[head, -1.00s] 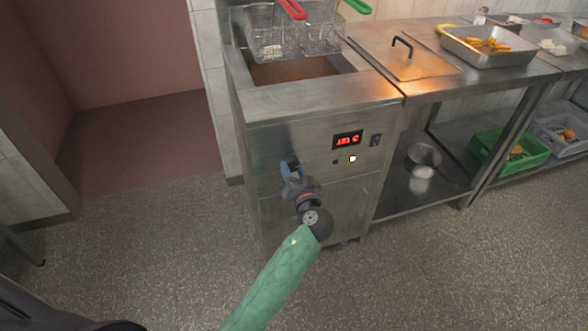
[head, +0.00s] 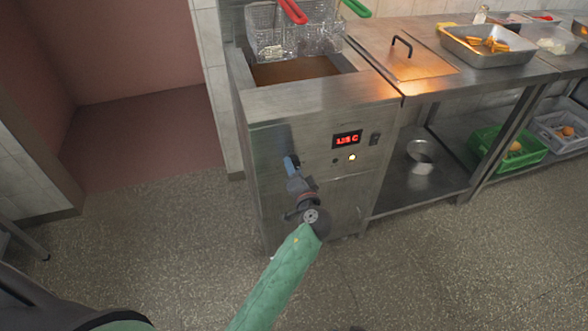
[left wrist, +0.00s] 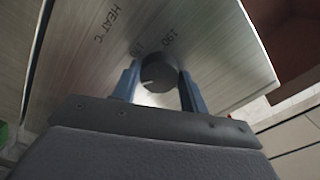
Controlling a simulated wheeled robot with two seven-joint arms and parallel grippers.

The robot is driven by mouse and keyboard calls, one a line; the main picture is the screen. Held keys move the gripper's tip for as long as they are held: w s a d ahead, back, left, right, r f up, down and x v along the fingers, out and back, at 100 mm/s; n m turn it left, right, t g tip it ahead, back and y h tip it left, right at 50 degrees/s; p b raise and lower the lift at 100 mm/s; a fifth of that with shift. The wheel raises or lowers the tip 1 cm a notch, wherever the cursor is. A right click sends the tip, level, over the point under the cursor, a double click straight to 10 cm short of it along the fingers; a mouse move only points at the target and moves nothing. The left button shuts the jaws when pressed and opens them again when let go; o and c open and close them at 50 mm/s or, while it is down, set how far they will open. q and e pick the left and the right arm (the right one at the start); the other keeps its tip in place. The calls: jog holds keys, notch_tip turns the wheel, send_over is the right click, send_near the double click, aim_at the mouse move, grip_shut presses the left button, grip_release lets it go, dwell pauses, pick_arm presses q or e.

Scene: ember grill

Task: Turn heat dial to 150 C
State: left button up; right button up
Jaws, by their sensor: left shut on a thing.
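The heat dial (left wrist: 158,72) is a dark round knob with a pale mark on the fryer's steel front, under printed "HEAT C" lettering and a number that looks like 190. My left gripper (left wrist: 157,88) has its two blue fingers on either side of the dial and is shut on it. In the head view my left gripper (head: 291,165) reaches the fryer front and hides the dial. The red display (head: 347,139) on the fryer (head: 315,105) is lit with a number and C; its digits are too small to read surely. My right gripper is not in view.
A small lit lamp (head: 351,157) and a dark switch (head: 375,139) sit right of my gripper. Wire baskets (head: 290,35) hang above the oil. A steel counter (head: 415,85) with a food tray (head: 487,47) adjoins on the right. The floor in front is open.

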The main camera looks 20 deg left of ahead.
pick_arm(q)
jog(key=o, duration=1)
jog(key=shift+s+d, duration=0.1)
jog(key=shift+b+v, duration=0.75)
jog(key=shift+v, duration=3)
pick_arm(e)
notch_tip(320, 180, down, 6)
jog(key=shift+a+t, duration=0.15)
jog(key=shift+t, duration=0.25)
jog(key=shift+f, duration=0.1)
